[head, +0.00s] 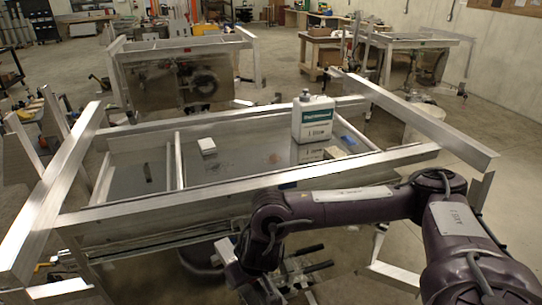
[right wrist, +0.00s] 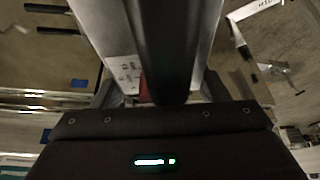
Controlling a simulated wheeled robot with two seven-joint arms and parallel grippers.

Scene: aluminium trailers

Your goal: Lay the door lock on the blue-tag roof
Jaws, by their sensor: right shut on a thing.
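The blue-tag roof (head: 225,172) is the sunken grey panel of the near trailer, framed by aluminium rails. My right arm reaches from the lower right across the front of this trailer. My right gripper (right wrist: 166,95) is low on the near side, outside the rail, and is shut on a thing. The pale metal piece in the right wrist view, which I take as the door lock (right wrist: 100,25), is partly hidden behind a dark bar. My left gripper is not in view.
Raised beams flank the trailer. Trailers with a red tag (head: 195,37) and a green tag (head: 428,44) stand behind.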

